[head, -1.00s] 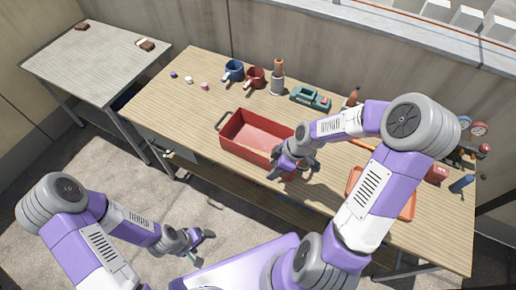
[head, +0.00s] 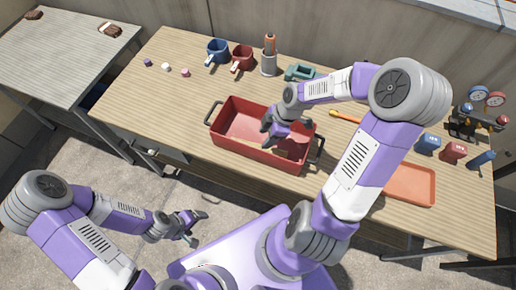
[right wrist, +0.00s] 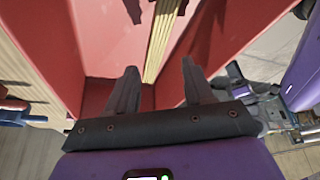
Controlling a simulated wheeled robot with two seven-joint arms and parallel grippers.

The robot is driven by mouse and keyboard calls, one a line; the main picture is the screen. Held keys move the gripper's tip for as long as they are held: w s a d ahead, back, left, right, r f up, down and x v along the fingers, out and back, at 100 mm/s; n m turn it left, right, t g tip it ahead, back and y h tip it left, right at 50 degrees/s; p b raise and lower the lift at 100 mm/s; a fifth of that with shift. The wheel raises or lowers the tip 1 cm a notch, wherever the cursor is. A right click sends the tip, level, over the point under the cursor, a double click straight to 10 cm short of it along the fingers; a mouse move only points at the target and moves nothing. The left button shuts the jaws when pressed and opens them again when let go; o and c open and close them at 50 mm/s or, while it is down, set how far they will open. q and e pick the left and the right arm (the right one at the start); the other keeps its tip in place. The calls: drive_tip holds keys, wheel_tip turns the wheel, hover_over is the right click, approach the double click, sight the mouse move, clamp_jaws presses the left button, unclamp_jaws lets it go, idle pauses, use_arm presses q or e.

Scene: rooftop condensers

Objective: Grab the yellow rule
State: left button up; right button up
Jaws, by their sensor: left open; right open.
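The yellow rule (right wrist: 162,38) shows in the right wrist view as a narrow bundle of parallel yellow strips inside the red toolbox (head: 250,157). The toolbox's red wall also shows in the right wrist view (right wrist: 42,30). My right gripper (right wrist: 156,72) is open, with the rule lined up between its two fingers and no visible grip on it. In the head view my right gripper (head: 270,137) is over the toolbox, and I cannot make out the rule there. My left gripper (head: 195,226) is open and empty, low in front of the bench.
Blue (head: 217,50) and red (head: 242,58) mugs and an orange-topped grey cylinder (head: 269,57) stand behind the toolbox. A yellow-orange handled tool (head: 344,116) lies right of it. An orange tray (head: 412,186) and gauges (head: 480,100) are further right. The bench left of the toolbox is mostly clear.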

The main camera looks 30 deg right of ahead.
sight(259, 147)
drive_tip(key=b+x, duration=0.1)
drive_tip(key=x, duration=0.1)
drive_tip(key=b+x, duration=0.1)
drive_tip(key=x, duration=0.1)
drive_tip(key=b+x, duration=0.1)
drive_tip(key=x, duration=0.2)
drive_tip(key=shift+d+f, duration=0.15)
drive_tip(key=shift+d, duration=0.15)
clamp_jaws()
